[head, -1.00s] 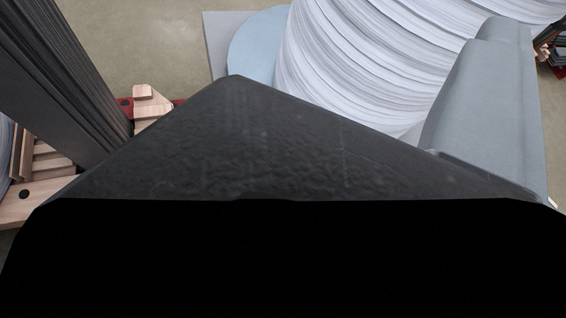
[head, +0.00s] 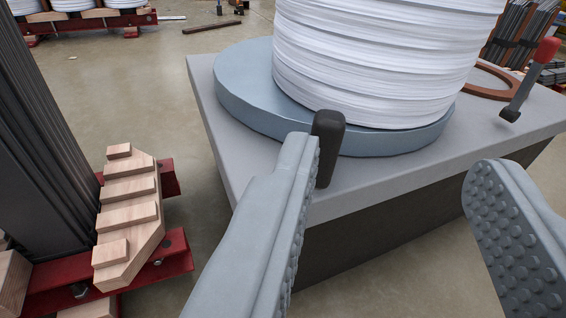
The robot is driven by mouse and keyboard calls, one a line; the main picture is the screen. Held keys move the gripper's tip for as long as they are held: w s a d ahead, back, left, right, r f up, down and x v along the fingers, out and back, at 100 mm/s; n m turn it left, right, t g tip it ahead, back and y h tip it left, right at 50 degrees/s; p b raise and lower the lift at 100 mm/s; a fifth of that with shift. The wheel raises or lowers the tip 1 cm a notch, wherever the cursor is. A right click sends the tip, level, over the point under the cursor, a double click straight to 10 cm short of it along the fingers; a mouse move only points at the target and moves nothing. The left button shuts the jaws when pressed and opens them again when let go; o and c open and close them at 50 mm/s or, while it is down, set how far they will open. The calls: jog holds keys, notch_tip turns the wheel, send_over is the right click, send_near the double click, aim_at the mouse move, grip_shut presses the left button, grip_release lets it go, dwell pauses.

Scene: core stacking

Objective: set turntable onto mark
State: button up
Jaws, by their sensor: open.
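My gripper (head: 396,162) is open and empty in front of the bench. Its left finger's tip is beside the handle in the picture and overlaps its lower left; I cannot tell whether they touch. The right finger is well to the right of the handle. I cannot make out a mark on the turntable or bench with certainty.
A red-knobbed lever (head: 533,78) and a brown ring (head: 492,82) are at the bench's right. The bench's near edge (head: 420,192) is below the turntable. Dark stacked sheets (head: 45,140) on a red frame with stepped wooden blocks (head: 130,205) stand left. Floor between is clear.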

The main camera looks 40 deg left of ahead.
jog(key=y, duration=0.1)
send_near(331, 113)
jog(key=shift+m, duration=0.3)
jog(key=x, duration=0.7)
jog(key=f+x, duration=0.1)
jog(key=x, duration=0.3)
jog(key=shift+w+a, duration=0.15)
jog(key=shift+w, duration=0.15)
jog(key=shift+c, duration=0.3)
grip_shut()
